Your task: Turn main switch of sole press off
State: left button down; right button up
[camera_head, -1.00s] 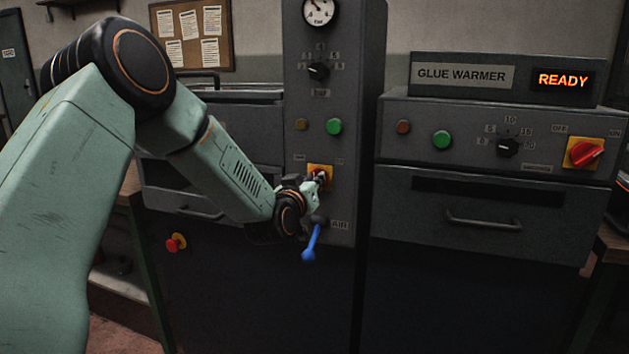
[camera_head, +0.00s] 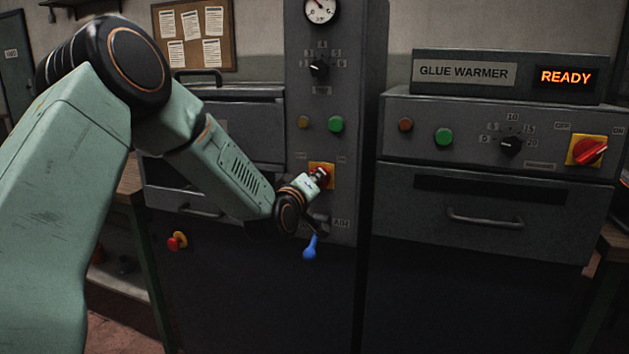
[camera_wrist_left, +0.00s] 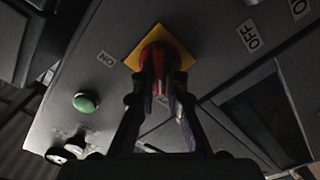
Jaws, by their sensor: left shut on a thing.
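The main switch of the sole press is a red rotary knob (camera_head: 323,174) on a yellow square plate (camera_head: 329,168), on the tall grey press column. In the left wrist view the red knob (camera_wrist_left: 160,58) sits on its yellow plate (camera_wrist_left: 134,61) between an ON label and an OFF label. My left gripper (camera_head: 318,179) is at the knob, and in the left wrist view its two fingers (camera_wrist_left: 161,85) are closed on the knob's sides. The fingers partly cover the knob, so its exact pointing is hard to read. My right gripper is not seen.
A blue-handled air lever (camera_head: 310,248) hangs just below my left wrist. Green (camera_head: 337,124) and amber (camera_head: 303,122) buttons sit above the switch. The glue warmer at right has its own red switch (camera_head: 588,151). A red mushroom button (camera_head: 174,243) protrudes at lower left.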

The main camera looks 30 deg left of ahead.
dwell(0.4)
pick_arm(q)
jog(key=c, duration=1.4)
grip_release()
jog(key=shift+s, duration=0.1)
jog(key=v, duration=1.1)
jog(key=shift+s+d, duration=0.2)
jog(key=shift+s, duration=0.2)
